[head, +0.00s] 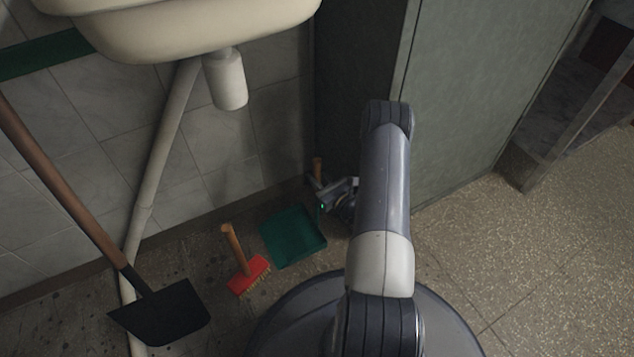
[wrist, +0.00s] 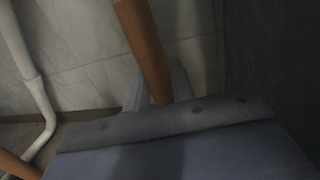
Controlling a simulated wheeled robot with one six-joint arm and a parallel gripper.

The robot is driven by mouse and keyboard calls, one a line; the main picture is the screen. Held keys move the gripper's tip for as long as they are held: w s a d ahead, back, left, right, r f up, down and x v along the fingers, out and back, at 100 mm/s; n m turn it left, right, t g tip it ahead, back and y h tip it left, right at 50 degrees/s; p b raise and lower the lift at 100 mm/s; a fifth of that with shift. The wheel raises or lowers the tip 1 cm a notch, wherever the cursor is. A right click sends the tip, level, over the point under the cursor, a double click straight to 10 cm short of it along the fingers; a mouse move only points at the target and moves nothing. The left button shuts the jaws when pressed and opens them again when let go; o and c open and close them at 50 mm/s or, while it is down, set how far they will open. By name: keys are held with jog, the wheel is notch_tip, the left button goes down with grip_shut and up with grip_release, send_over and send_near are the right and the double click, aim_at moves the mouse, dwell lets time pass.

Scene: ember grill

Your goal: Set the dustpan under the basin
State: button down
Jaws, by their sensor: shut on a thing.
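The green dustpan (head: 293,237) is at floor level below the basin and to its right, by the wall corner. Whether it touches the floor I cannot tell. A brown wooden handle stands upright at its far right. My gripper (head: 317,184) is shut on this handle, partly hidden behind my arm. In the wrist view my gripper (wrist: 157,90) closes around the handle of the dustpan (wrist: 145,45), and the pan itself is hidden. The cream basin (head: 200,28) is on the tiled wall at the top left.
A red brush (head: 248,277) with a wooden handle is just left of the dustpan. A black long-handled shovel (head: 160,312) leans further left. A pale pipe (head: 160,160) runs down from the basin to the floor. A grey-green partition (head: 470,100) stands right. Open floor (head: 540,270) lies at right.

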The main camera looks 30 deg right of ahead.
jog(key=shift+f, duration=0.25)
jog(key=shift+f, duration=0.15)
jog(key=c, duration=1.2)
grip_release()
